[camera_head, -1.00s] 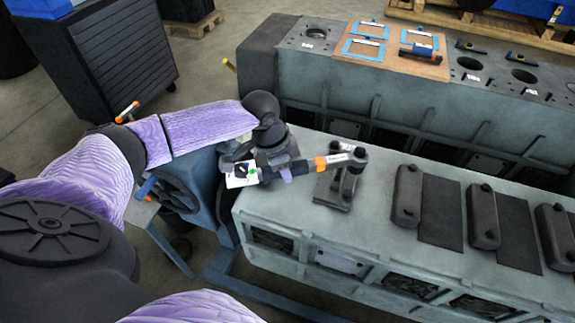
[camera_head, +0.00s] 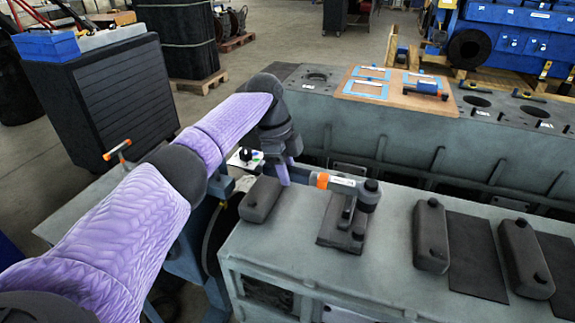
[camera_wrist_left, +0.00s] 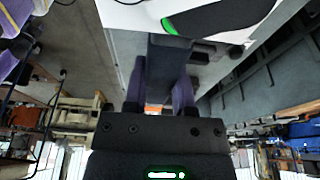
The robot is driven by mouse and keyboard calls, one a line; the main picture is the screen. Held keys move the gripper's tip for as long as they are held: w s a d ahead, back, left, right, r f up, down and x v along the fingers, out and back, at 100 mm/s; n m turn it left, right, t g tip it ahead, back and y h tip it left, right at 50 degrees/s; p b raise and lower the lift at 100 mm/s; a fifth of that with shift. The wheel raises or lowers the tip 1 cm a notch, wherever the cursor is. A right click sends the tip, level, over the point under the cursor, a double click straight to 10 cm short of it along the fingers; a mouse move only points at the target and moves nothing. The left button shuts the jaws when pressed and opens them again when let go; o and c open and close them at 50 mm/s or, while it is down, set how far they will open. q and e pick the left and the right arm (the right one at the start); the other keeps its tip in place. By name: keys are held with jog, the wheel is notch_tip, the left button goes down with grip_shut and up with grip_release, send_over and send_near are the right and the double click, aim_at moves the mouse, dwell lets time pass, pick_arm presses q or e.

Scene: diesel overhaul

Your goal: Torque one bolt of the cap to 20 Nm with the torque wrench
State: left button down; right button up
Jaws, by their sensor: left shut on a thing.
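The torque wrench (camera_head: 345,184) has a grey shaft with an orange band and a dark head. It reaches from my left gripper to the dark upright part above a dark cap (camera_head: 336,232) on the near engine block. Whether its head is seated on a bolt is hidden. My left gripper (camera_head: 284,174) is shut on the wrench's handle end, above the far edge of the block. In the left wrist view, the gripper (camera_wrist_left: 159,92) has its purple fingers closed around a dark piece, with a bit of orange between them. My right gripper is not in view.
Another dark cap (camera_head: 259,200) sits on the block's left end, near my gripper. More dark caps (camera_head: 430,236) and flat dark pads (camera_head: 473,256) stand to the right. A second block (camera_head: 375,125) behind carries a brown board (camera_head: 395,88). A dark cabinet (camera_head: 95,100) stands at left.

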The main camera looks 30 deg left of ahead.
pick_arm(q)
jog(key=s+d+f+n+t+p, duration=0.1)
jog(key=s+d+f+n+p, duration=0.2)
jog(key=s+d+f+n, duration=0.1)
jog(key=s+f+n, duration=0.1)
jog(key=s+f, duration=0.1)
jog(key=s, duration=0.1)
jog(key=shift+s+n+y, duration=0.25)
jog(key=shift+n+y, duration=0.05)
jog(key=shift+n, duration=0.1)
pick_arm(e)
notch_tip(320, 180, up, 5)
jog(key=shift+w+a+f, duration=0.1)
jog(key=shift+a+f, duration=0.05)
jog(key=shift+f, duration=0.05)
pick_arm(q)
jog(key=shift+f, duration=0.15)
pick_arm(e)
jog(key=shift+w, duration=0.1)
pick_arm(q)
jog(key=shift+a+b+x, duration=0.2)
jog(key=shift+b+x, duration=0.3)
jog(key=shift+x, duration=0.55)
jog(key=c, duration=1.1)
grip_release()
jog(key=shift+s, duration=0.1)
grip_shut()
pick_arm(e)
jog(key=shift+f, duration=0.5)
